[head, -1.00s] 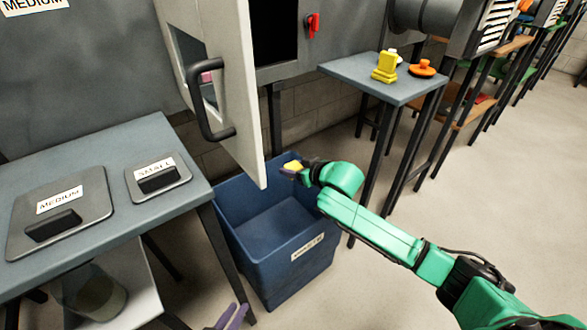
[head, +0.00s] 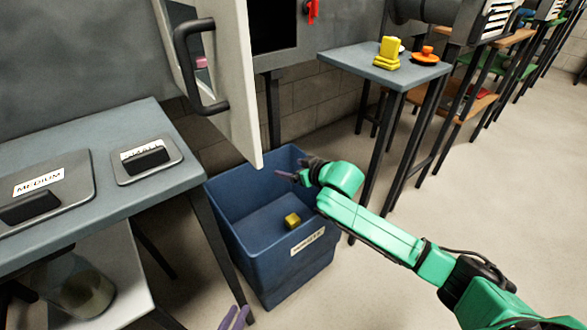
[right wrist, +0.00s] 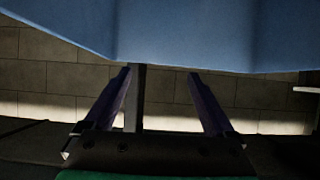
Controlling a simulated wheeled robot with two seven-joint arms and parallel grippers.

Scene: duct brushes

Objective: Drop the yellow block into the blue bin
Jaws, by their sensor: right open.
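The yellow block (head: 292,220) is inside the blue bin (head: 287,262), low down towards its front wall in the head view. The bin stands on the floor below the open door and has a white label on its front. My right gripper (head: 284,176) is above the bin's back right part, apart from the block. In the right wrist view my right gripper (right wrist: 160,75) shows two spread fingers with nothing between them. My left gripper (head: 236,316) shows only as purple fingertips at the bottom edge, so its opening is unclear.
An open grey door (head: 235,90) with a black handle hangs at the bin's back left. A table with lids (head: 130,110) stands at left. A small table (head: 340,60) at the back right holds a yellow object (head: 387,55) and an orange one (head: 424,57).

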